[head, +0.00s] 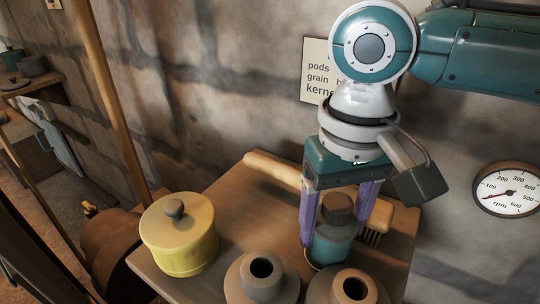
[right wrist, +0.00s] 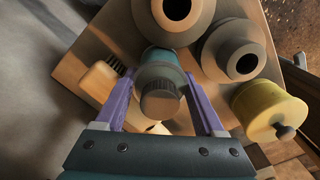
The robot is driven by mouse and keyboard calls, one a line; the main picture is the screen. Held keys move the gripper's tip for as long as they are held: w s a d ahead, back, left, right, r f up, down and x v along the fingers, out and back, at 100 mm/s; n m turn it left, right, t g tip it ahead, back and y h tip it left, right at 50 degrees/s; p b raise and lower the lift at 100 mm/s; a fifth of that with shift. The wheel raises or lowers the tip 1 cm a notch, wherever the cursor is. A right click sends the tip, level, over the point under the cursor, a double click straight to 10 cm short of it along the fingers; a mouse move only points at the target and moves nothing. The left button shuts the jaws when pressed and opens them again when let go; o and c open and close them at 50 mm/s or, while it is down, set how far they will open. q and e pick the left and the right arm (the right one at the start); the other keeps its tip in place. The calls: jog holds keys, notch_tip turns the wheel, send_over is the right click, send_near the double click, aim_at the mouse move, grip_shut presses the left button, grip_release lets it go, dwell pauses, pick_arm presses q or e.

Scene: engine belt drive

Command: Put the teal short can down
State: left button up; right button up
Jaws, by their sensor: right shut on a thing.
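The teal short can (head: 332,246) has a dark ridged cap and stands upright between the two purple fingers of my right gripper (head: 334,232). The gripper is shut on it, one finger on each side. In the right wrist view the teal can (right wrist: 160,62) shows between the fingers of the gripper (right wrist: 162,98), its dark cap towards the camera. The can is over or on the wooden table top; I cannot tell whether its base touches the wood. My left gripper is not in view.
Two brown-grey round jars with open necks (head: 262,282) (head: 350,290) stand close in front of the can. A yellow lidded pot (head: 180,240) stands at the left of the wooden table (head: 225,200). A wooden-handled brush (head: 375,225) lies behind the can, near the wall.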

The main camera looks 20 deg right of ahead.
jog(key=o, duration=1.4)
jog(key=shift+o, duration=0.2)
